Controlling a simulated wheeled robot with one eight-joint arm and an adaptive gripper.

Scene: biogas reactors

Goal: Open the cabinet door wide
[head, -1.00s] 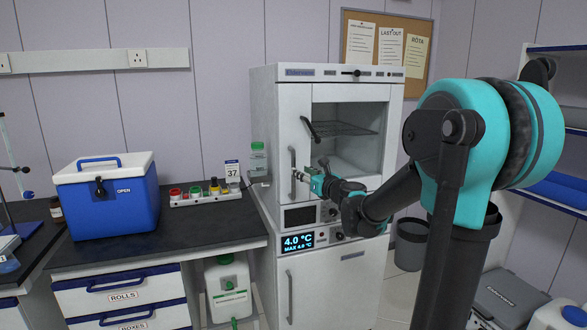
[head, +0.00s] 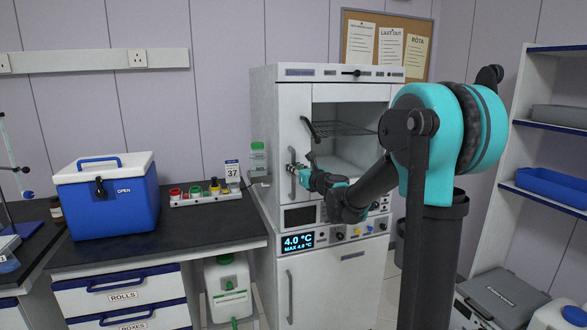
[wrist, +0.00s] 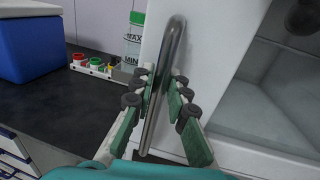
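The white cabinet (head: 262,150) stands past the right end of the bench. Its upper door (head: 345,93) has a large window, through which a wire shelf shows, and it looks closed. A vertical metal bar handle (head: 292,180) is on the door's left side. In the wrist view the handle (wrist: 174,42) runs up between the green finger pads of my gripper (wrist: 163,84). The fingers are apart, one on each side of the bar, with gaps visible. In the head view my gripper (head: 298,171) is at the handle.
The black bench (head: 150,245) on the left holds a blue cool box (head: 108,200), a rack of coloured caps (head: 205,197) and a green-capped bottle (head: 258,157). A lower unit with a display (head: 298,242) sits under the door. Shelves (head: 555,127) stand at right.

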